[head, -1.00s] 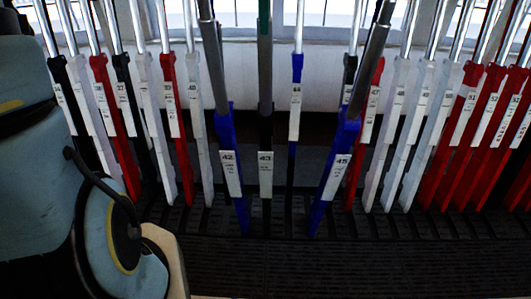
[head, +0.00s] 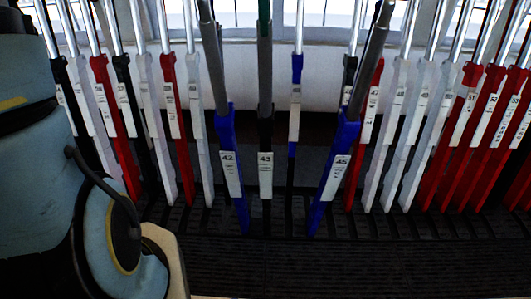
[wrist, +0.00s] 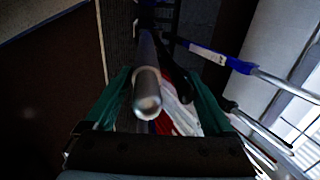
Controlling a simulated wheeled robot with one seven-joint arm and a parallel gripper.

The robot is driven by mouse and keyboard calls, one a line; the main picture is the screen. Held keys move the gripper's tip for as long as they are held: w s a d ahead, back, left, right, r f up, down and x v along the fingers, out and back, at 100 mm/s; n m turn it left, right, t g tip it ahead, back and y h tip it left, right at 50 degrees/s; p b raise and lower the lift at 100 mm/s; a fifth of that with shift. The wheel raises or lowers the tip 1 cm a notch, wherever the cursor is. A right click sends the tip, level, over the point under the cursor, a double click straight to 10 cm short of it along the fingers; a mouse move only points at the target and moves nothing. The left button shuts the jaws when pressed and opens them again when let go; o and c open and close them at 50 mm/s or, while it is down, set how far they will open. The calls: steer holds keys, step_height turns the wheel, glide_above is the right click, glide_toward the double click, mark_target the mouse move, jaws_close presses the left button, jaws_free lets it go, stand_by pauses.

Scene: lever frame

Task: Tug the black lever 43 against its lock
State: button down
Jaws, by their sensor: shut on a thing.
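The black lever 43 (head: 265,135) stands upright in the middle of the head view, with a white plate reading 43 and a grey shaft above it. In the wrist view its grey handle (wrist: 148,95) points end-on toward the camera between the green fingers of my gripper (wrist: 160,78). The gripper is shut on this handle near its top. In the head view only a bit of green finger shows at the top edge, on the lever's shaft. The catch or lock of the lever cannot be made out.
Blue lever 42 (head: 229,160) stands close on the left and blue lever 45 (head: 338,165) on the right, both with grey shafts like 43. Blue-and-black lever 44 (head: 294,110) stands farther back. Rows of white, red and black levers flank them. The dark ribbed floor (head: 330,265) in front is clear.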

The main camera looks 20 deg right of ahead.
steer(key=shift+w+r, duration=0.5)
steer(key=shift+w, duration=0.15)
jaws_free()
steer(key=p+v, duration=0.2)
steer(key=v, duration=0.1)
steer(key=p+v, duration=0.2)
steer(key=p, duration=0.1)
steer(key=w+p+v, duration=0.1)
steer(key=p+v, duration=0.2)
steer(key=shift+s+d+r, duration=0.15)
steer(key=shift+d+r, duration=0.2)
steer(key=shift+r, duration=0.15)
steer(key=shift+s+a+r+p, duration=0.1)
steer(key=shift+r+p, duration=0.1)
steer(key=shift+p, duration=0.1)
steer(key=shift+s+f, duration=0.15)
steer(key=shift+f, duration=0.1)
